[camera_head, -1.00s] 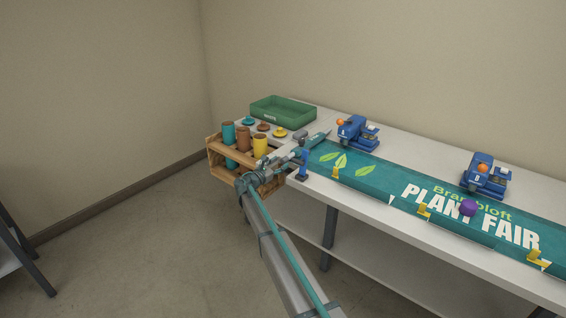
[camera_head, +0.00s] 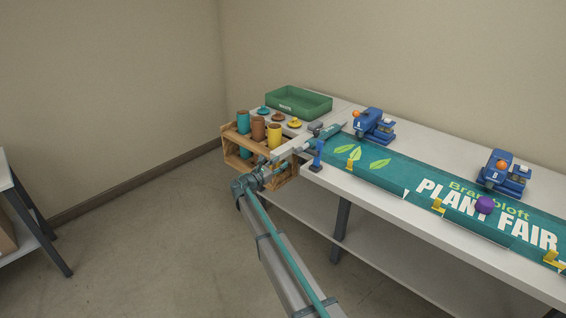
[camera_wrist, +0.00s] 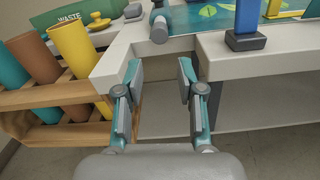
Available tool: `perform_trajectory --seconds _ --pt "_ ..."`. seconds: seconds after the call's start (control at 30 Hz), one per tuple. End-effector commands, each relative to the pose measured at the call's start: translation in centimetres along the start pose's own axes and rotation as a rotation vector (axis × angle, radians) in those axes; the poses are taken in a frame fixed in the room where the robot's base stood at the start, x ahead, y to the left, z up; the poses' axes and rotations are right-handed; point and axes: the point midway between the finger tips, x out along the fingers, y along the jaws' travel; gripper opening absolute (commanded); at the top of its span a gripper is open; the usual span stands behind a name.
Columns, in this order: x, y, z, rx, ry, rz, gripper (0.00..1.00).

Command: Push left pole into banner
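The teal banner (camera_head: 440,190) lies along the table with leaves and "PLANT FAIR" printed on it. The left pole (camera_head: 331,131), teal with a grey end, lies at the banner's left end. In the wrist view the pole's grey end (camera_wrist: 159,30) points toward me near the table edge. How deep it sits in the banner is hidden. My gripper (camera_wrist: 157,75) is open and empty, its fingers apart on either side of the view's middle, short of the pole's end. In the head view my gripper (camera_head: 292,158) is at the table's left end.
A wooden rack (camera_head: 236,160) with teal, brown and yellow cups stands left of the gripper, close to it. A blue post (camera_head: 317,155) stands right of the pole. Blue machines (camera_head: 374,124), yellow clips and a green waste tray (camera_head: 298,101) are on the table (camera_head: 413,214).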

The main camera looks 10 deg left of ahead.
Motion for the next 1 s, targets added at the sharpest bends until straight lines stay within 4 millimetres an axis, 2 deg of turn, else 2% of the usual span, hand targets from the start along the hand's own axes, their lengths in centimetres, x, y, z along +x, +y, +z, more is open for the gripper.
perform_trajectory --seconds 0.03,0.1,0.2,0.27,0.47,0.8,1.0 --pt "-1.7 -0.9 -0.9 -0.03 -0.01 0.016 0.25" --pt "-3.5 -1.4 -1.2 -0.076 -0.03 0.037 0.13" --pt "-4.6 -1.7 -1.3 -0.118 -0.049 0.054 0.0" --pt "-4.5 -1.5 -1.2 -0.126 -0.053 0.056 0.0" --pt "-2.4 -1.1 -0.9 -0.125 -0.053 0.054 0.0" --pt "4.2 -0.7 -0.6 -0.124 -0.052 0.054 0.0" --pt "7.3 -0.5 -0.4 -0.124 -0.052 0.055 0.0"
